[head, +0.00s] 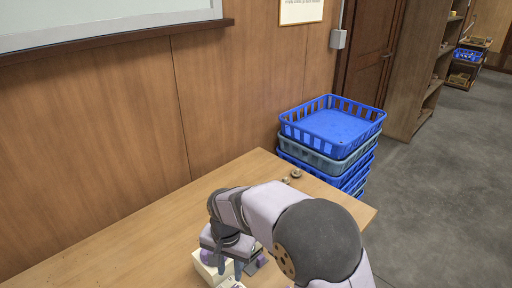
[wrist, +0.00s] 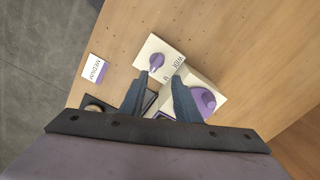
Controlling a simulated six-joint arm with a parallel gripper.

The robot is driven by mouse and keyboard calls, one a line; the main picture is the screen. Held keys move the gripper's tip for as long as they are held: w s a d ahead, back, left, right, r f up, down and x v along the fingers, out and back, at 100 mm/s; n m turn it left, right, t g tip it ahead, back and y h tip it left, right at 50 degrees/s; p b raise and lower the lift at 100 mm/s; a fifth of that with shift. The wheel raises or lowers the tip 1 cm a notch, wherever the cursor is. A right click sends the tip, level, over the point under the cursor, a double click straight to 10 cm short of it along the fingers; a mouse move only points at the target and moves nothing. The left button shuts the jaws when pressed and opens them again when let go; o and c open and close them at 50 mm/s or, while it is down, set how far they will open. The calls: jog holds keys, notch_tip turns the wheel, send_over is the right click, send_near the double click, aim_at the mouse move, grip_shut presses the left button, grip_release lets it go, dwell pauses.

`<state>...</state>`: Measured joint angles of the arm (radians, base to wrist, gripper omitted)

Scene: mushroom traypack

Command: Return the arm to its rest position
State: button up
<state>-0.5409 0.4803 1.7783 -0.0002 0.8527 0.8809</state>
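My gripper (wrist: 160,78) points down over the table; its two dark fingers are apart in the wrist view, with nothing seen held between them. In the head view my gripper (head: 231,268) is low over the near part of the table, partly hidden by my arm. Just beyond the fingertips a purple mushroom-shaped piece (wrist: 156,61) sits on a white tray or card (wrist: 172,50) with dark lettering. Another purple piece (wrist: 204,101) is on a white block beside the right finger. Whether the fingers touch anything is unclear.
A white card reading "MEDIUM" (wrist: 95,66) lies left of the fingers. A dark tray (wrist: 88,100) holds a brownish round thing. Small mushrooms (head: 296,173) lie near the table's far edge. Stacked blue crates (head: 352,150) stand beyond it. The table's left part (head: 130,245) is clear.

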jog(key=s+d+f+n, duration=0.1)
jog(key=s+n, duration=0.1)
jog(key=s+d+f+n+g, duration=0.1)
jog(key=s+f+n, duration=0.1)
jog(key=s+d+f+n, duration=0.1)
jog(key=s+d+n, duration=0.1)
jog(key=s+n, duration=0.1)
jog(key=shift+d+f+h, duration=0.1)
jog(key=shift+f+h, duration=0.1)
jog(key=shift+h, duration=0.2)
jog(key=s+d+r, duration=0.3)
jog(key=s+d, duration=0.8)
jog(key=d, duration=0.3)
jog(key=w+d+r+m, duration=0.1)
jog(key=w+d+m, duration=0.1)
jog(key=w+d+r+m, duration=0.1)
jog(key=d, duration=0.1)
jog(key=shift+r+t+y, duration=0.3)
jog(key=shift+r, duration=0.05)
